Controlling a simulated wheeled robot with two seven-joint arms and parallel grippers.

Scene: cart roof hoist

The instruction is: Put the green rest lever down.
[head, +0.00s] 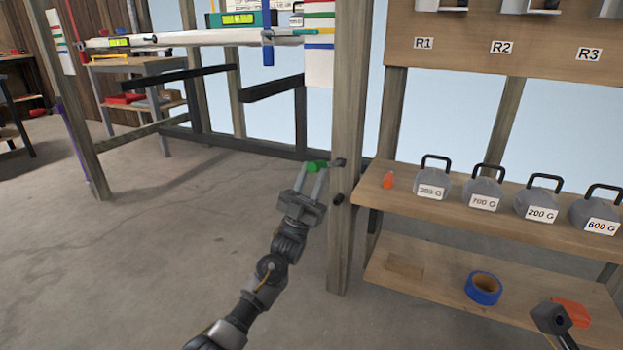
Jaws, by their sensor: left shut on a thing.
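The green rest lever (316,167) is a short green handle at the left side of the wooden post (348,130), about midway up it. A dark pivot piece (339,162) joins it to the post. The lever lies roughly level, pointing left. My left gripper (313,170) reaches up from below, and its two fingers are shut on the green lever. The fingertips partly cover the lever.
Grey weights, one marked 700 G (483,188), stand on a wooden shelf (420,208) right of the post, with a small orange item (388,180). Blue tape (483,288) lies on the lower shelf. A white beam (190,38) with levels spans the frame. Floor at left is clear.

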